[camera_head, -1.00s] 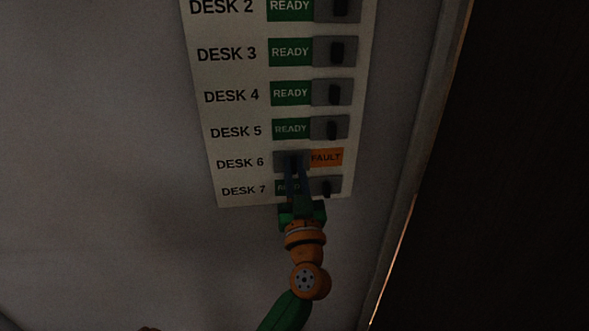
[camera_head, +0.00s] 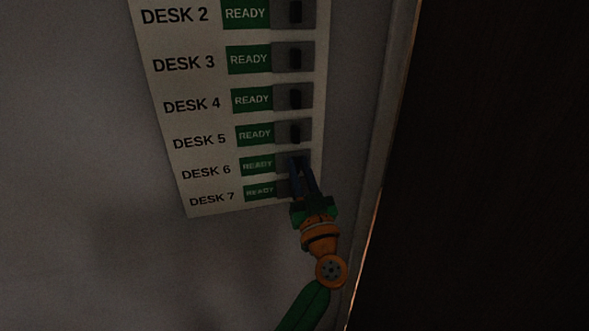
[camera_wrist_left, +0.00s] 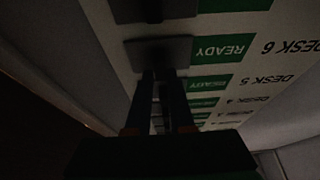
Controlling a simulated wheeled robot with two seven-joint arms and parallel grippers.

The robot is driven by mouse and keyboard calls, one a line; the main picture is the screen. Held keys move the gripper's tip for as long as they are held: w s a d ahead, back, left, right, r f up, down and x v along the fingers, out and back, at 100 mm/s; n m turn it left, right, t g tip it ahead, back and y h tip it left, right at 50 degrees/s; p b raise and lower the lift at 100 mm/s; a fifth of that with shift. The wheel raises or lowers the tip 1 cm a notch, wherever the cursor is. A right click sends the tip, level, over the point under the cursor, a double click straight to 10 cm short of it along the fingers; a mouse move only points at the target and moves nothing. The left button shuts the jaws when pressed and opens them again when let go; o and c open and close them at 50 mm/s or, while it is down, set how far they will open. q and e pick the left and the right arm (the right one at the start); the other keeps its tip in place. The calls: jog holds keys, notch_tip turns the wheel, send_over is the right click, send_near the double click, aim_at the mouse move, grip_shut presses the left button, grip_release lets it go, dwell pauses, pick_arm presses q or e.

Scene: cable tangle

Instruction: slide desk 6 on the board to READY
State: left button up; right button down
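The board (camera_head: 172,138) is a pale panel on the wall with a row for each desk. In the desk 6 row, a green READY label (camera_head: 257,166) shows, and the grey slider plate (camera_head: 283,162) sits to its right. It also shows in the left wrist view, with the plate (camera_wrist_left: 158,50) beside READY (camera_wrist_left: 222,48). My left gripper (camera_head: 301,163) is at this slider, its two dark fingers on either side of the knob with a narrow gap between them. The knob itself is mostly hidden by the fingers. My right gripper is not in view.
The desk 5 slider (camera_head: 295,132) is just above, and the desk 7 READY label (camera_head: 260,192) just below, its slider partly behind my fingers. All visible rows show READY. A wall edge (camera_head: 375,150) and a dark surface (camera_head: 480,170) lie to the right.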

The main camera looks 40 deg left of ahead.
pick_arm(q)
jog(key=o, duration=0.3)
jog(key=shift+w, duration=0.1)
jog(key=shift+w+d+f, duration=0.1)
jog(key=v, duration=0.7)
jog(key=shift+d, duration=0.1)
